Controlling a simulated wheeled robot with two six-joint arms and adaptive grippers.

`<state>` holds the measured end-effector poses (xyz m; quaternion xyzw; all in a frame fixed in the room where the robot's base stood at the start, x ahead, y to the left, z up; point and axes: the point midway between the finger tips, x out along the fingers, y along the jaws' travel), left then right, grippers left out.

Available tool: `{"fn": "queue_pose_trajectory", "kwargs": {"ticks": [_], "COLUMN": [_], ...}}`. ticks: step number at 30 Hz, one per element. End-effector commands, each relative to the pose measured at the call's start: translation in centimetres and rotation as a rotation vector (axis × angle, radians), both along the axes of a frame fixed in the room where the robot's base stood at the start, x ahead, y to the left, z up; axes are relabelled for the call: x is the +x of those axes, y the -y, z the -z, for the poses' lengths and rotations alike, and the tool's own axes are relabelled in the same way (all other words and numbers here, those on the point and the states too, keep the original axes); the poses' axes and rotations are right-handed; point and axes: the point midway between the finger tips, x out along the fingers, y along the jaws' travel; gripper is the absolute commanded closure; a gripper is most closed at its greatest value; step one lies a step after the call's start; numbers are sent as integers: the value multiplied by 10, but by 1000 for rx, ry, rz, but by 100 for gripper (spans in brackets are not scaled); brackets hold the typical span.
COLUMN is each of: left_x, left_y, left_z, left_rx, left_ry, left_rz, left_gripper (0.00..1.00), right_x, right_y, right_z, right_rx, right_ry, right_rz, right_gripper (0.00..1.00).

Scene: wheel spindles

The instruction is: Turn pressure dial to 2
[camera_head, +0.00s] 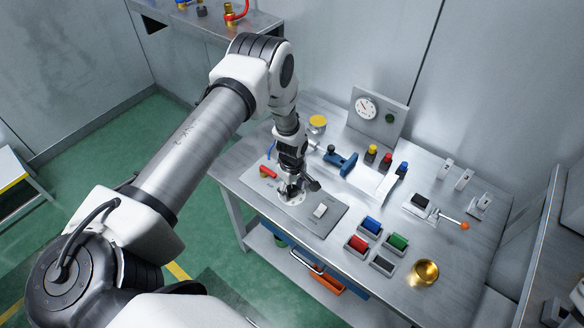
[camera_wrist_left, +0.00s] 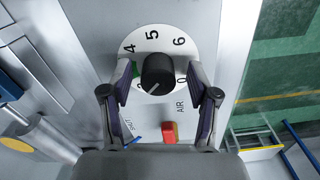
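The pressure dial (camera_wrist_left: 152,40) is a white disc with a black knob (camera_wrist_left: 158,72) in the left wrist view. I can read 4, 5, 6 and 0; the lower numbers are hidden. A pale pointer mark on the knob points toward the lower left. My left gripper (camera_wrist_left: 159,76) is open, with one finger on each side of the knob and gaps to it. In the head view my left gripper (camera_head: 292,187) is over the grey panel (camera_head: 331,228) and mostly covers the dial. My right gripper is not in view.
A red lever (camera_wrist_left: 170,132) marked AIR is beside the dial. A white rocker switch (camera_head: 320,210) is on the same panel. A gauge (camera_head: 366,107) stands at the back. Coloured blocks in trays and a brass cup (camera_head: 426,271) are to the right.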

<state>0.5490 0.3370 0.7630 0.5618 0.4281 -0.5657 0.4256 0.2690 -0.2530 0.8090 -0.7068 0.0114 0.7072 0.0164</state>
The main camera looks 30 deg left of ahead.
Motion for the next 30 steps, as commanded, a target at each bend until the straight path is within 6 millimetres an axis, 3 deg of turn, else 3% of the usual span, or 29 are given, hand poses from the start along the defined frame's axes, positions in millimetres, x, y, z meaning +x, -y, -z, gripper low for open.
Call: {"fn": "queue_pose_trajectory", "kwargs": {"ticks": [8,11,21,25,30], "left_x": [2,3,2,2,2], "left_y": [0,0,0,0,0], "left_z": [-8,-24,-104,-118,-120], "left_rx": [1,-1,0,0,0], "left_ry": [5,6,3,2,0], "left_rz": [1,0,0,1,0], "left_gripper": [40,40,40,40,40], "right_x": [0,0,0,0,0], "right_y": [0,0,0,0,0], "right_z": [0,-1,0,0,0], "right_rx": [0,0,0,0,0], "right_ry": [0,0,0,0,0], "right_rz": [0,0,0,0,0], "right_gripper": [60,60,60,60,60]}}
